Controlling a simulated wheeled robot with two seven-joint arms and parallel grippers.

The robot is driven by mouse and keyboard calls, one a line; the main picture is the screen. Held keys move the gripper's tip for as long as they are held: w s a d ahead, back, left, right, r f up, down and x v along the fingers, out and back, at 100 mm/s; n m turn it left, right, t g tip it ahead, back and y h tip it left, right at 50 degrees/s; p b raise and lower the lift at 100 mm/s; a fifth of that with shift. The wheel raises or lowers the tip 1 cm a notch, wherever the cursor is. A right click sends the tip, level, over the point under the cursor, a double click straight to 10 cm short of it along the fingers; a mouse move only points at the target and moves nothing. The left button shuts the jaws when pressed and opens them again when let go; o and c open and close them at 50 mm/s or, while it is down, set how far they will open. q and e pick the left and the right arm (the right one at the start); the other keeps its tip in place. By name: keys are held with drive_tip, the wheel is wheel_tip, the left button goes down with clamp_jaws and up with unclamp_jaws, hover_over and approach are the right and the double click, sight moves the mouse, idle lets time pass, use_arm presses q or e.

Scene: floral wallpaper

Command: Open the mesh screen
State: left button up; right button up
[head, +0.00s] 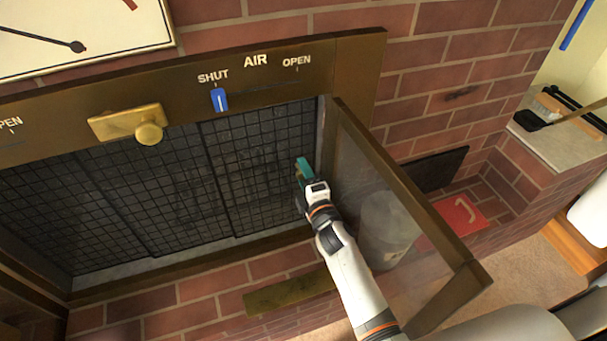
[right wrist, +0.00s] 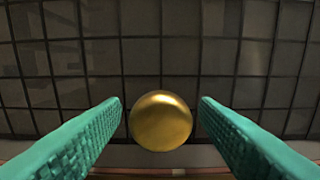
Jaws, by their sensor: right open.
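The dark mesh screen (head: 180,190) hangs in several panels across the fireplace opening and covers it up to the right side. It fills the background of the right wrist view (right wrist: 160,60). My right gripper (head: 303,168) is at the screen's right end, inside the opened door. Its teal fingers are open. In the right wrist view a round gold knob (right wrist: 160,121) sits between the fingers, with a gap on both sides. In the head view the gripper hides this knob. My left gripper is not in view.
A brass-framed glass door (head: 405,200) stands swung open beside my right arm. The top frame carries a blue air slider (head: 219,100) at SHUT and a brass plate with a knob (head: 149,133). A bucket (head: 386,230) shows through the glass. A red item (head: 455,216) lies farther right.

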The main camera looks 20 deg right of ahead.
drive_tip(key=shift+w, duration=0.4)
drive_tip(key=shift+c, duration=0.4)
clamp_jaws()
